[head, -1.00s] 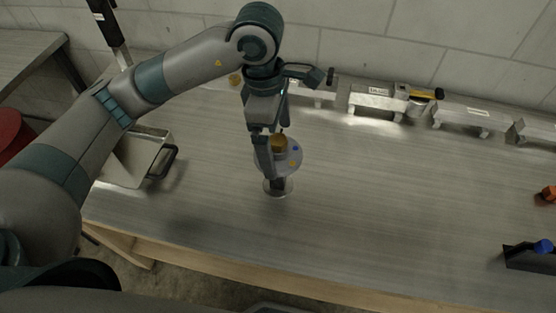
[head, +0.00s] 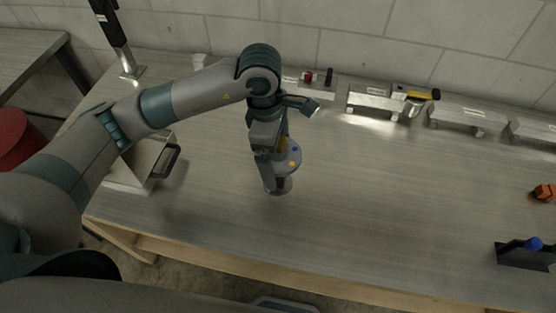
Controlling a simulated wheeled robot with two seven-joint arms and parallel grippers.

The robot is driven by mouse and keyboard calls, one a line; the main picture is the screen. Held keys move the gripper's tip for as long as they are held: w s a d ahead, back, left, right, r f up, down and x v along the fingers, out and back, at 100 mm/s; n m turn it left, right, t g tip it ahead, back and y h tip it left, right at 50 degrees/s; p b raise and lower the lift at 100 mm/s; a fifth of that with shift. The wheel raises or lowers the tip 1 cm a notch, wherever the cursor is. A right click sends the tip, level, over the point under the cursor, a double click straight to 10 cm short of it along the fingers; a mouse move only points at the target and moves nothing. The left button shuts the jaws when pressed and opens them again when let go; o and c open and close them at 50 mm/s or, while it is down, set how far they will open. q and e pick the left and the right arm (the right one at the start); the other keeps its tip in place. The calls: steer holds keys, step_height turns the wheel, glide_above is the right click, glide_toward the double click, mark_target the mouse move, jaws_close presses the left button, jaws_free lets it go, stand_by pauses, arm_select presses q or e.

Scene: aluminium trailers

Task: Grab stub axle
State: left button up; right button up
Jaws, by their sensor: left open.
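A grey round disc (head: 293,160) with blue and yellow dots stands on a stand with a clear round base (head: 283,188), near the middle of the table. A brass-coloured part at its centre is mostly hidden by my gripper; I cannot tell for sure whether this is the stub axle. My left gripper (head: 274,172) points down at the left side of the disc, with its jaws open. One finger overlaps the disc and stand in the picture, and I cannot tell whether it touches them. My right gripper is not in view.
Aluminium trailer pieces (head: 470,117) stand in a row along the wall. A metal box (head: 128,177) with a dark handle is at the left. An orange part (head: 545,192) and a dark block (head: 524,258) with a blue knob are at the right. The table's middle right is clear.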

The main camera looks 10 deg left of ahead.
arm_select(q)
steer(key=shift+d+f, duration=0.15)
steer(key=shift+f, duration=1)
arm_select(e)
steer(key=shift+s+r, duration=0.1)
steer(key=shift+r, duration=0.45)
arm_select(q)
steer(key=c, duration=1.8)
steer(key=shift+w, duration=0.1)
steer(key=shift+c, duration=0.9)
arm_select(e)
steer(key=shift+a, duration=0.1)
arm_select(q)
steer(key=shift+r, duration=0.2)
steer(key=shift+r+b, duration=0.95)
steer(key=shift+r, duration=0.9)
steer(key=s+d+r+b, duration=0.4)
steer(key=s+d+r, duration=0.2)
steer(key=d, duration=0.4)
steer(key=shift+r, duration=0.5)
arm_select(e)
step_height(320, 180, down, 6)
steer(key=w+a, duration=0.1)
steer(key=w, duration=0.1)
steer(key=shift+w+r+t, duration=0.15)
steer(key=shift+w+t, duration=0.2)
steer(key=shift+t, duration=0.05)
